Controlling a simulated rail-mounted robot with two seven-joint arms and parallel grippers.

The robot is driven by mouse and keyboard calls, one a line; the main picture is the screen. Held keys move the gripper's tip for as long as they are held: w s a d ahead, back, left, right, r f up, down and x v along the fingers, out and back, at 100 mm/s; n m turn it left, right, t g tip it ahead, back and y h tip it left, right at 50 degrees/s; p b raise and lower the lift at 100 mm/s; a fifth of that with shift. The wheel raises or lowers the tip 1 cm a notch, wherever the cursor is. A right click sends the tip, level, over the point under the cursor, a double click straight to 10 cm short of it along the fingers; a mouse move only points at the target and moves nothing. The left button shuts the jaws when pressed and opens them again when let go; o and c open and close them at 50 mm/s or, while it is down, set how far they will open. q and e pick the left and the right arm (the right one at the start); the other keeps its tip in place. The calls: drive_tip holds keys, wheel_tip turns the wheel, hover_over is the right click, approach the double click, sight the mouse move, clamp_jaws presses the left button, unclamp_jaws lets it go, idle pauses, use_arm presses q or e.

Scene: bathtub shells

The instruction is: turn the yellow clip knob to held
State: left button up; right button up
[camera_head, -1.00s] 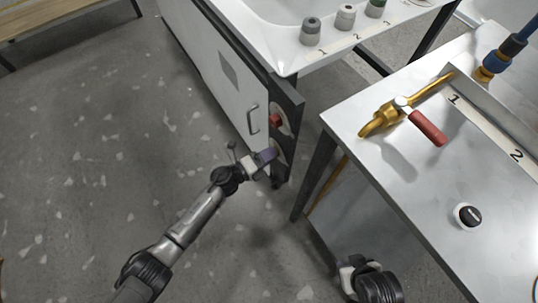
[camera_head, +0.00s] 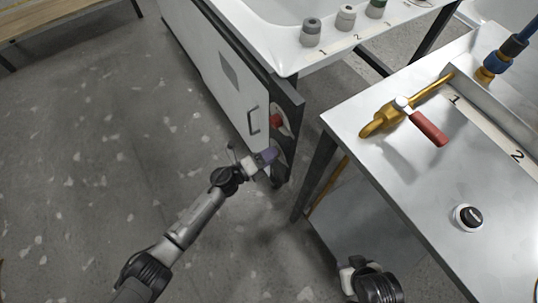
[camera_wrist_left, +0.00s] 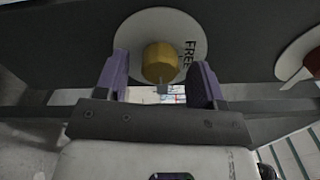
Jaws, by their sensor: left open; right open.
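The yellow clip knob (camera_wrist_left: 160,62) shows in the left wrist view on a round white plate (camera_wrist_left: 130,32) marked FREE on its right side. My left gripper (camera_wrist_left: 158,80) is open, with one purple finger on each side of the knob's lower part; contact cannot be told. In the head view, my left gripper (camera_head: 267,156) is at the lower end of the dark panel (camera_head: 290,97) on the tub's side and hides the knob. My right gripper (camera_head: 348,276) is low at the bottom, partly hidden by its own wrist, its fingers hard to make out.
A red knob (camera_head: 276,120) sits above on the same panel, beside a white door with a handle (camera_head: 253,119). A metal bench (camera_head: 400,165) with a red-handled brass valve (camera_head: 385,117) stands to the right. Open floor lies left.

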use_arm(q)
drive_tip(key=shift+a, duration=0.1)
drive_tip(key=p+v, duration=0.5)
drive_tip(key=v, duration=0.8)
drive_tip(key=shift+s+a, duration=0.2)
drive_tip(key=shift+a, duration=0.1)
